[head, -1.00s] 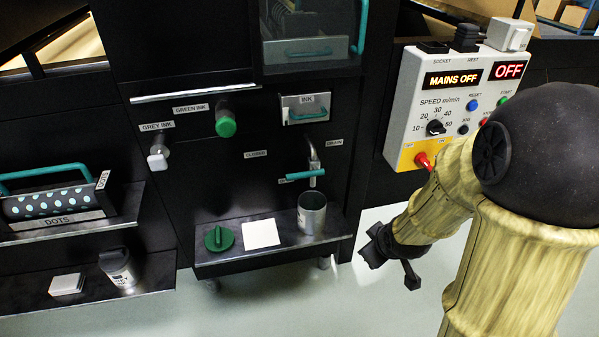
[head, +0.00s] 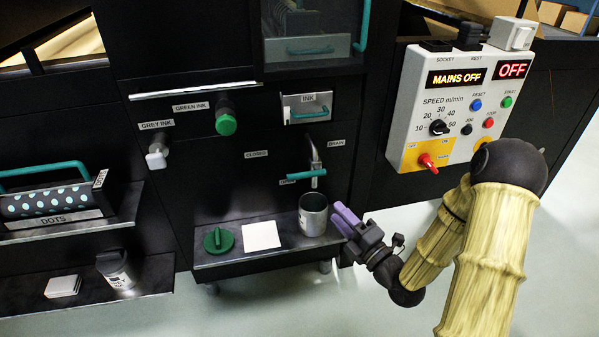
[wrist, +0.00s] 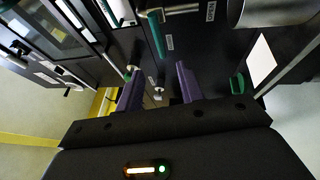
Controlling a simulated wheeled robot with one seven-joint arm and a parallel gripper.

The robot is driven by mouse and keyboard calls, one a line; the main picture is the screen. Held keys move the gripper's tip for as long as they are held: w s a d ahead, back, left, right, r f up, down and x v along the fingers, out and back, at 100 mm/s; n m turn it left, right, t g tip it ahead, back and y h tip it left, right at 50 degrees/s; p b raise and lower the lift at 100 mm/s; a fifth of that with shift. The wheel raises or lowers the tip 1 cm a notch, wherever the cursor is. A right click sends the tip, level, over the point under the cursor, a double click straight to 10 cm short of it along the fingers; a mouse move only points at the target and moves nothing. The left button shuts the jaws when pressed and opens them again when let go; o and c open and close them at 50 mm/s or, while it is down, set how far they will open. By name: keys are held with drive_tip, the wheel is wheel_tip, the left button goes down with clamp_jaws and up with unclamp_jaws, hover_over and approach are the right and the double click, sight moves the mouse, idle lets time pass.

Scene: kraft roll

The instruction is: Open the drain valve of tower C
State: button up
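The drain valve (head: 306,175) is a metal tap with a teal lever on the dark panel, beside the labels DRAIN and CLOSED. Its lever lies roughly level, pointing left, and partly covers a lower label. In the wrist view the teal lever (wrist: 156,36) shows near the top, beyond my fingertips. A metal cup (head: 313,214) stands on the shelf below the tap. My gripper (head: 343,216) has purple fingers, just right of the cup and below the valve, apart from the lever. The wrist view shows my gripper (wrist: 159,72) open, with nothing between its fingers.
The shelf (head: 280,250) also carries a white card (head: 262,235) and a green knob (head: 219,240). Grey ink (head: 157,157) and green ink (head: 226,120) taps stick out at left. A control box (head: 450,110) reading MAINS OFF stands at right. Floor is clear in front.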

sight(306, 173)
drive_tip(key=shift+a, duration=0.1)
drive_tip(key=b+x, duration=0.1)
drive_tip(key=x, duration=1.6)
drive_tip(key=shift+a+b, duration=0.2)
drive_tip(key=shift+b, duration=0.2)
drive_tip(key=shift+r, duration=0.1)
